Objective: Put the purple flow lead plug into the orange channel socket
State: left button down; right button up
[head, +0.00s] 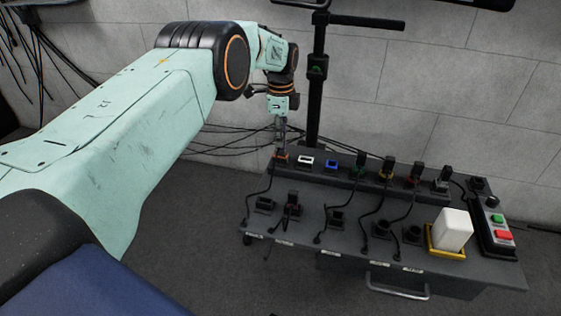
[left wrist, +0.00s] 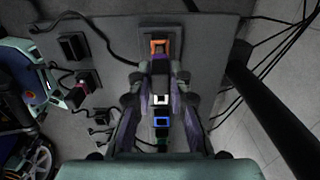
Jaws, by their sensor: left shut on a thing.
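My left gripper (head: 281,150) is shut on a dark plug at the far left end of the raised socket row; I take this for the purple flow lead plug (left wrist: 160,66). A black lead runs away from the plug. My right gripper is not in view.
A white socket (head: 306,161) and a blue socket (head: 331,165) beside the orange one are empty. Plugs with leads stand farther right along the row. A white block (head: 453,229) sits in a yellow tray. A black post (head: 317,80) rises behind the bench.

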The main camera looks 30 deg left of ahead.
pick_arm(q)
jog(key=shift+f+b, duration=0.35)
jog(key=shift+f, duration=0.55)
jog(key=c, duration=1.2)
grip_release()
jog(key=shift+r, duration=0.1)
notch_tip(320, 180, up, 12)
jog(key=shift+f, duration=0.1)
jog(key=shift+s, duration=0.1)
